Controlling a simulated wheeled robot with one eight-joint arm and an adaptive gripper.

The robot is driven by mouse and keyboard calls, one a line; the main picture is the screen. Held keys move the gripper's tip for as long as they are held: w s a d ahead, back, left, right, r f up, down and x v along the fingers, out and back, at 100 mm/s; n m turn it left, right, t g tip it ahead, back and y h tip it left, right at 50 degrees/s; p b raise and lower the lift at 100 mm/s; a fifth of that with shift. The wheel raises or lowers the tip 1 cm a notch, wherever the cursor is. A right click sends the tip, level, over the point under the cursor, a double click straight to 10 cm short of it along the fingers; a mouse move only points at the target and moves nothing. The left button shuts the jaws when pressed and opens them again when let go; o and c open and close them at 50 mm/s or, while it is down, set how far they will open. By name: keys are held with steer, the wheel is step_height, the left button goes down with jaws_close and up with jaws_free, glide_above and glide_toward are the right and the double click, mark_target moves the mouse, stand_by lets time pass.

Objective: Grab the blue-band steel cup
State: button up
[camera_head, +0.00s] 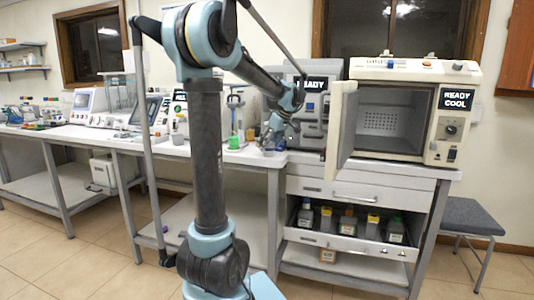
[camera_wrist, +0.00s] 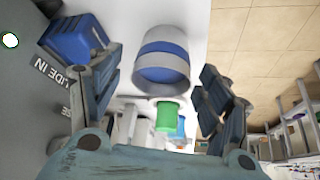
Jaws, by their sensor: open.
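The blue-band steel cup (camera_wrist: 162,78) is a grey metal cup with a wide blue band. In the wrist view it is upper centre, on the white bench top, ahead of and between my fingers. My gripper (camera_wrist: 158,72) is open, with one finger on each side of the picture and nothing held. A gap seems to show between the fingers and the cup. In the head view my gripper (camera_head: 277,128) is low over the bench, left of the open-doored oven. The cup is hard to make out there, mostly hidden by my gripper.
A blue block-like part (camera_wrist: 75,38) lies close to the left finger. A green object (camera_wrist: 169,116) is beyond the cup; green items (camera_head: 234,142) stand left of my gripper. The oven (camera_head: 390,68) has its door open. An open drawer (camera_head: 345,245) holds several bottles.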

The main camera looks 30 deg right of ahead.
steer(key=shift+w+a+f, duration=0.1)
steer(key=shift+w+f, duration=0.15)
steer(key=shift+f, duration=0.25)
steer(key=shift+c, duration=0.2)
steer(key=c, duration=1.2)
